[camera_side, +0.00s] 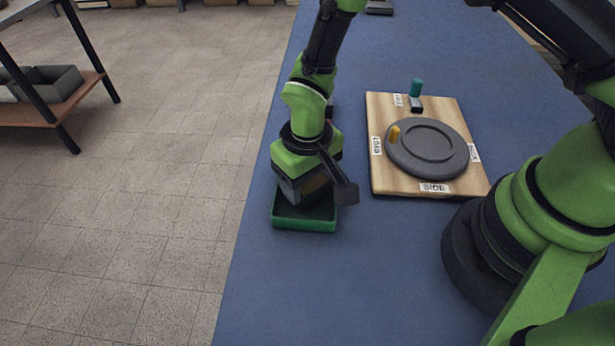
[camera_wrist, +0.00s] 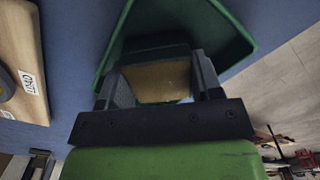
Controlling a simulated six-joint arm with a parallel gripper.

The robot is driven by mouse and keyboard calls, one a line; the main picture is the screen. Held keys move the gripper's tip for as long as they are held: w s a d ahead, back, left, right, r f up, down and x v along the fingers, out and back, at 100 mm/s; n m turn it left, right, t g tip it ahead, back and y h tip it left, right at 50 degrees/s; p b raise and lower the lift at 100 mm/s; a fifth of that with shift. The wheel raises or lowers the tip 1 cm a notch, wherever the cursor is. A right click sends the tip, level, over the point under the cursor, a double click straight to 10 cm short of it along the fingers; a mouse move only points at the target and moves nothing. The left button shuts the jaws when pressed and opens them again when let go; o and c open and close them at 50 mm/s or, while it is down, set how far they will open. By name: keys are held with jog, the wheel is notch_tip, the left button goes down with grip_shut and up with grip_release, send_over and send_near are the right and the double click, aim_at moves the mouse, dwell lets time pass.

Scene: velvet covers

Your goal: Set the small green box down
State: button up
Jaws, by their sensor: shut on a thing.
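My gripper (camera_side: 312,192) points down over a green open tray (camera_side: 303,225) near the left edge of the blue table. Its two dark fingers also show in the wrist view (camera_wrist: 160,76). They are shut on the small green box (camera_wrist: 154,84), which shows a tan face and a dark green edge between them. The box is within the tray's outline; I cannot tell whether it touches the tray floor. The tray also shows in the wrist view (camera_wrist: 232,42). In the side view my gripper hides most of the box.
A wooden board (camera_side: 385,185) with labels lies to the right of the tray. It carries a grey round disc (camera_side: 432,147), a yellow peg (camera_side: 394,133) and a teal-topped piece (camera_side: 416,88). Blue table (camera_side: 300,290) in front of the tray is clear.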

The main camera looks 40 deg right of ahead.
jog(key=o, duration=0.7)
jog(key=shift+f, duration=0.15)
jog(key=shift+c, duration=0.2)
jog(key=s+d+r+m+t+y, duration=0.1)
jog(key=s+d+r+t, duration=0.15)
jog(key=r, duration=1.05)
jog(key=s+d+r+m+t+y, duration=0.15)
jog(key=d+r, duration=0.25)
jog(key=r, duration=0.9)
jog(key=s+d+r+m+t, duration=0.1)
jog(key=s+d+r+t, duration=0.2)
jog(key=s, duration=0.7)
jog(key=shift+d+r, duration=0.6)
jog(key=shift+d, duration=0.2)
jog(key=shift+h, duration=0.25)
